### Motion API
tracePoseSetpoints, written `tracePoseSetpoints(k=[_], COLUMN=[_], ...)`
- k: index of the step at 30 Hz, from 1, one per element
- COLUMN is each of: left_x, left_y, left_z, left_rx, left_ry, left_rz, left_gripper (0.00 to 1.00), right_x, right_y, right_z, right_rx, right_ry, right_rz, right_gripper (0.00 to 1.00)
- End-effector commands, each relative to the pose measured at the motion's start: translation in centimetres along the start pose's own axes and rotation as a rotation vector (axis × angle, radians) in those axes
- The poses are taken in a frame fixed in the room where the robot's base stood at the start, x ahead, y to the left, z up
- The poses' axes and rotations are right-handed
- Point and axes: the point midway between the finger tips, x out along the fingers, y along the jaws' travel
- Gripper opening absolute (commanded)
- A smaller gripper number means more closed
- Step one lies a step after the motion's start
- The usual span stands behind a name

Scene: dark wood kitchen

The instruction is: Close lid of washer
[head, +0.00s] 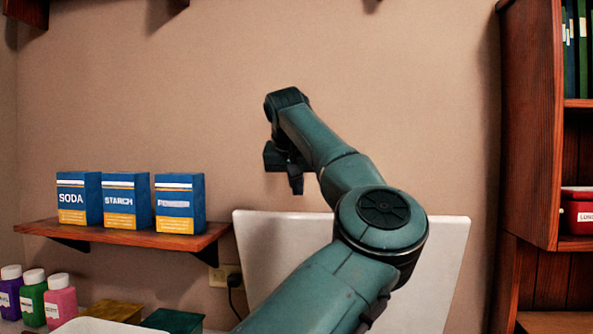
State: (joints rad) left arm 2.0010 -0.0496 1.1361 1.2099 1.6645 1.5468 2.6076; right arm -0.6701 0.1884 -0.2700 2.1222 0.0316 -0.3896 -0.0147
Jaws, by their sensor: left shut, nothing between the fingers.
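The washer's lid (447,262) is a white panel standing raised, close to upright, in front of the wall. My left arm crosses in front of it and hides its middle. My left gripper (296,184) is shut and empty, pointing down just above the lid's top edge, left of its middle. I cannot tell how far the gripper is in front of or behind the lid, and I see no clear contact. My right gripper is not in view.
A wooden shelf (130,236) at left holds a soda box (78,198), a starch box (126,199) and another blue box (180,204). Coloured bottles (60,300) stand at lower left. A wooden cabinet (530,130) stands at right.

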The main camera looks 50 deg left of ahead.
Motion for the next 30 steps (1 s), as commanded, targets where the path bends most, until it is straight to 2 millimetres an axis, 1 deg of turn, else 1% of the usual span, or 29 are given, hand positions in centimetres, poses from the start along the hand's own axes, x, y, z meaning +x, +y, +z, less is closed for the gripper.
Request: tracePoseSetpoints(k=[1,4,6,9,15,22,30], left_x=[1.2,3.3,2.7,2.2,1.7,1.6,1.6], left_y=[-0.1,-0.1,0.0,0.0,-0.1,-0.1,-0.1], left_z=[0.0,0.0,1.1,2.3,3.5,3.8,3.8], left_rx=[0.001,0.0,-0.001,-0.001,0.0,0.002,0.001], left_ry=[-0.003,-0.003,0.003,0.002,0.002,0.002,0.003], left_rz=[-0.003,-0.003,-0.002,-0.002,-0.003,-0.003,-0.003], left_gripper=[0.0,0.0,0.0,0.0,0.0,0.0,0.0], right_x=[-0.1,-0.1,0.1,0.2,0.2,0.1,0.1], right_y=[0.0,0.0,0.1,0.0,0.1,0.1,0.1], right_z=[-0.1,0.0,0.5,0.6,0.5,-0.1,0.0], right_rx=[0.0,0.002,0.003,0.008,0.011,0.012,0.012], right_ry=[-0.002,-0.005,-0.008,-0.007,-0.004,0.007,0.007], right_rz=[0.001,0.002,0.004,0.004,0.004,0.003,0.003], right_gripper=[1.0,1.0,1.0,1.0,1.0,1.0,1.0])
